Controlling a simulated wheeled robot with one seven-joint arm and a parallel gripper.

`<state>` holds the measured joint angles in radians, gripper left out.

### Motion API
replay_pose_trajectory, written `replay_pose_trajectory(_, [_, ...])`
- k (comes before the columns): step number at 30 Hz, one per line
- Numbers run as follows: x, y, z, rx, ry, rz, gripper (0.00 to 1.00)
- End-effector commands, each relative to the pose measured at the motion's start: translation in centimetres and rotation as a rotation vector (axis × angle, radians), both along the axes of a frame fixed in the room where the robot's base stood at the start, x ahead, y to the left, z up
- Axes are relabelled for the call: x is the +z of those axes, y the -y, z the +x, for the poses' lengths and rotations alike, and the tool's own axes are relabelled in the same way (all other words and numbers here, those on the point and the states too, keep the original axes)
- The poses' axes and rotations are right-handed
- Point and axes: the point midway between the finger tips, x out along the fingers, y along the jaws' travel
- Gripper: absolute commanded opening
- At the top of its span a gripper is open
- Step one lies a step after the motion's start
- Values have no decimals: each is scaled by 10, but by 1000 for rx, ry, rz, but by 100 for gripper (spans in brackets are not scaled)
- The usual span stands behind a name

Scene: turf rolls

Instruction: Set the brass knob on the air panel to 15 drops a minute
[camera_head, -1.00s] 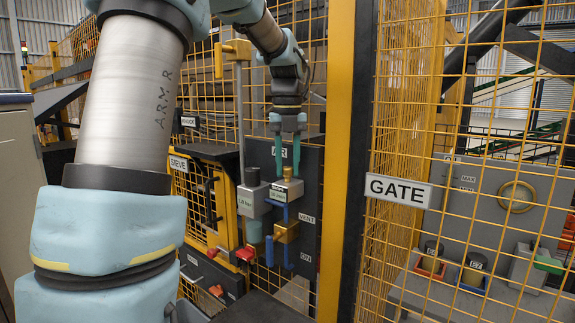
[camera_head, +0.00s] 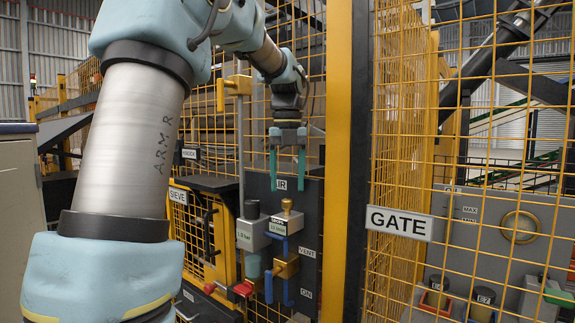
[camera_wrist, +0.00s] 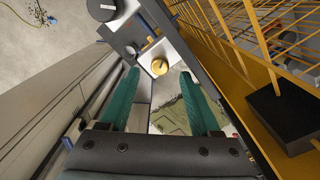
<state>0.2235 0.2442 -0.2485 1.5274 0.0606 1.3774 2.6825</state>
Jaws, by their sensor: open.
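The brass knob (camera_head: 287,204) stands upright on a small light block with a display (camera_head: 277,226) on the dark air panel (camera_head: 308,205). The display's figures are too small to read surely. My gripper (camera_head: 287,184) points down with its two green fingers spread, above the knob and clear of it. In the wrist view the round top of the knob (camera_wrist: 159,67) lies between and beyond the open fingertips (camera_wrist: 159,73). Nothing is between the fingers.
A black-knobbed regulator (camera_head: 251,210) stands close left of the brass knob. A yellow post (camera_head: 346,160) and the GATE sign (camera_head: 399,223) stand to the right. Mesh fencing surrounds the area.

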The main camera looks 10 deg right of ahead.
Motion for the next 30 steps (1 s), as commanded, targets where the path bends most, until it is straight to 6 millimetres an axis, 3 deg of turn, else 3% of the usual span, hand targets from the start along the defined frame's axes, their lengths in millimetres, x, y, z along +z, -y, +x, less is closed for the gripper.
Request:
replay_pose_trajectory(6, [41, 0, 0, -1, 4, -2, 64])
replay_pose_trajectory(12, [62, 0, 0, -1, 0, -1, 64])
replay_pose_trajectory(25, [66, 1, -1, 7, 1, -2, 64])
replay_pose_trajectory(30, [61, 10, -8, 131, 13, -24, 64])
